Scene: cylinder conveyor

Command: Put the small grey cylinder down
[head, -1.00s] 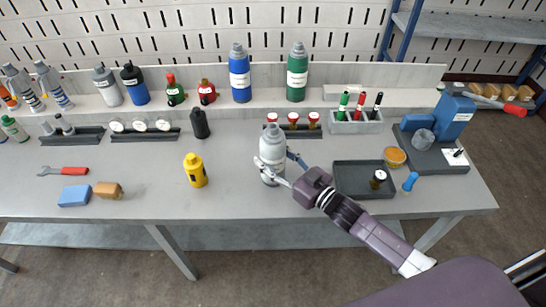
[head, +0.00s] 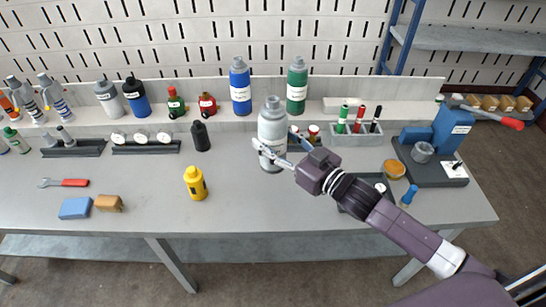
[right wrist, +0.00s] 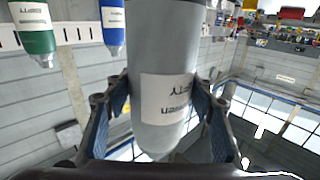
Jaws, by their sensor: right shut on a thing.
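The small grey cylinder (head: 272,128) is a grey bottle-like cylinder with a narrower cap and a white label. In the head view it is upright, near the middle of the bench and apparently raised above its top. My right gripper (head: 279,152) is shut on its lower part, with the arm coming in from the lower right. In the right wrist view the cylinder (right wrist: 165,62) fills the space between the two dark fingers (right wrist: 163,105), and its label faces the camera. My left gripper is not in view.
A yellow bottle (head: 195,183) stands to the left on the grey bench (head: 250,208). A black bottle (head: 201,137) is behind it. Blue (head: 240,87) and green (head: 297,87) cylinders stand on the back ledge. The front middle of the bench is clear.

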